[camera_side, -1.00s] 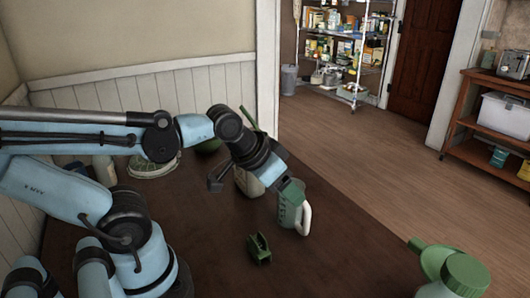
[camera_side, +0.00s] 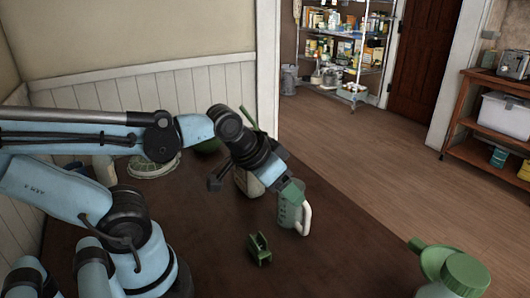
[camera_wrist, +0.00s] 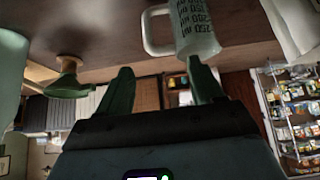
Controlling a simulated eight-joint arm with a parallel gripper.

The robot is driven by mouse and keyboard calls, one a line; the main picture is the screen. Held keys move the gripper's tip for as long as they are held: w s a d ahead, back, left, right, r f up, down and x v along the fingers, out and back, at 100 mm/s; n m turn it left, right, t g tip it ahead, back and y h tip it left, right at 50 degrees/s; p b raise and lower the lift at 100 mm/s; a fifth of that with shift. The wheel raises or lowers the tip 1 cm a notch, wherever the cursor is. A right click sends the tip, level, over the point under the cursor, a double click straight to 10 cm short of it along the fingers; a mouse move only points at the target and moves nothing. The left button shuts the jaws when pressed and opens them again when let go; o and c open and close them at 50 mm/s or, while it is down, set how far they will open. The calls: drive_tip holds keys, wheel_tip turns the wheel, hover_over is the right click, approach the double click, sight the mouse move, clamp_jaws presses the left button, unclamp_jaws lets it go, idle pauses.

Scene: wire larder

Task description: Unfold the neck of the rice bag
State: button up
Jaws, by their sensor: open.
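My gripper (camera_wrist: 162,88) shows in the wrist view with its two green fingers apart and nothing between them. In the side view my gripper (camera_side: 291,187) is at a clear measuring jug (camera_side: 290,212) with a white handle; I cannot tell whether they touch. The jug (camera_wrist: 197,35) also shows in the wrist view, beyond the right finger. A pale container or bag (camera_side: 246,182) stands behind my wrist, partly hidden; it may be the rice bag, but its neck cannot be made out. A pale surface (camera_wrist: 297,22) at the wrist view's upper right may be the same thing.
A green clip-like object (camera_side: 259,248) lies on the dark table (camera_side: 200,240) in front of the jug. A green-capped container (camera_side: 462,272) stands at the lower right. A pale bowl-like item (camera_side: 152,167) is at the back left. The table between the clip and the capped container is clear.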

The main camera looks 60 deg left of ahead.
drive_tip(key=shift+c, duration=0.9)
drive_tip(key=a+r+n+g, duration=0.1)
drive_tip(key=a+r+n, duration=0.1)
drive_tip(key=a+n, duration=0.1)
drive_tip(key=a+r+n+g, duration=0.1)
drive_tip(key=a+r+n, duration=0.2)
drive_tip(key=a, duration=0.2)
drive_tip(key=w+a+r+n+g+y, duration=0.1)
drive_tip(key=a+r+n, duration=0.1)
drive_tip(key=a+n, duration=0.1)
drive_tip(key=shift+w+a+r+n, duration=0.1)
drive_tip(key=shift+a+r+n, duration=0.3)
drive_tip(key=shift+a, duration=0.2)
drive_tip(key=shift+c, duration=1.2)
drive_tip(key=s+a+r+n+g, duration=0.1)
drive_tip(key=s+a+r+n, duration=0.15)
drive_tip(key=a+n, duration=0.2)
drive_tip(key=s+a+r+n+g, duration=0.1)
drive_tip(key=a+r+n, duration=0.25)
drive_tip(key=a, duration=0.25)
drive_tip(key=shift+n+h, duration=0.4)
drive_tip(key=f, duration=0.4)
drive_tip(key=w+f, duration=0.1)
drive_tip(key=f, duration=0.3)
drive_tip(key=w+f, duration=0.1)
drive_tip(key=f, duration=0.3)
drive_tip(key=shift+a, duration=0.1)
clamp_jaws()
